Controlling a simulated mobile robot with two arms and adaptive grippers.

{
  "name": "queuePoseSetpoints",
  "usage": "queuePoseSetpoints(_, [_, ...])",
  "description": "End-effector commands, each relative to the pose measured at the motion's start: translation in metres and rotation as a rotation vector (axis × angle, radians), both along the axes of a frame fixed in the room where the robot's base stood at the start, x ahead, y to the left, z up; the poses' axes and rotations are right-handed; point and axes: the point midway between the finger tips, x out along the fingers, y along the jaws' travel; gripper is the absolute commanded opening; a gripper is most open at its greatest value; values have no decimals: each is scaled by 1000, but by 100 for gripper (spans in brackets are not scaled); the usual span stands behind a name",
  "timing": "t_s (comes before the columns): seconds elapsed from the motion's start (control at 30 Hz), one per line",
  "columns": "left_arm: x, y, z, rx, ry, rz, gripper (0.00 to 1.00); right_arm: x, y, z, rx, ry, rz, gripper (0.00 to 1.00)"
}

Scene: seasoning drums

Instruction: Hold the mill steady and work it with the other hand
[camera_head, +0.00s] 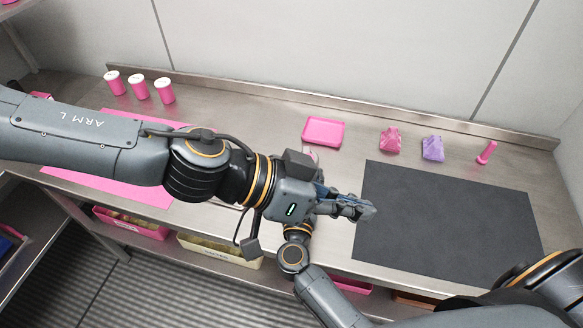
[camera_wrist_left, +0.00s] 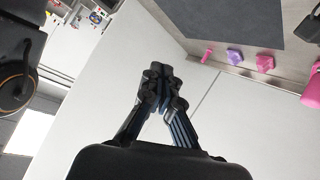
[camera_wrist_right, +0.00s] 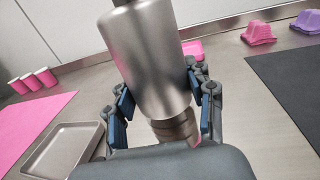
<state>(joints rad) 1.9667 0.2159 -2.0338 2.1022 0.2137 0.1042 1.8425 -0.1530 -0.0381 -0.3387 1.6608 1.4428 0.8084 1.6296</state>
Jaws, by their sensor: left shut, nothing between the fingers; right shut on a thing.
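The mill (camera_wrist_right: 160,65) is a brushed-metal cylinder, large in the right wrist view and tilted slightly there. My right gripper (camera_wrist_right: 162,98) is shut on it, with a finger on each side. A narrower, ringed brownish part shows below the metal body. In the head view my left gripper (camera_head: 366,210) is shut and empty, over the counter beside the dark mat. It hides my right gripper and most or all of the mill there. In the left wrist view the left fingertips (camera_wrist_left: 163,82) are together, with nothing between them.
A dark mat (camera_head: 450,210) lies at right, a pink mat (camera_head: 120,190) at left. A metal tray (camera_wrist_right: 62,150) sits near the pink mat.

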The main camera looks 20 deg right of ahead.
Motion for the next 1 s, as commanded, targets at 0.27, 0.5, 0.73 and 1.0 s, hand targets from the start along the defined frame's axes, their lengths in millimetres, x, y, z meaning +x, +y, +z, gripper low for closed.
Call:
queuePoseSetpoints(0.27, [2, -1, 21, -372, -295, -103, 0, -2, 0, -6, 2, 11, 0, 6])
queuePoseSetpoints(0.5, [29, 19, 24, -579, -647, -45, 0, -2, 0, -6, 3, 12, 1, 6])
queuePoseSetpoints(0.73, [63, 54, 3, -607, -1036, 57, 0, -2, 0, -6, 3, 12, 1, 6])
queuePoseSetpoints(1.0, [92, 111, -46, -421, -1492, 101, 0, -2, 0, -6, 4, 12, 1, 6])
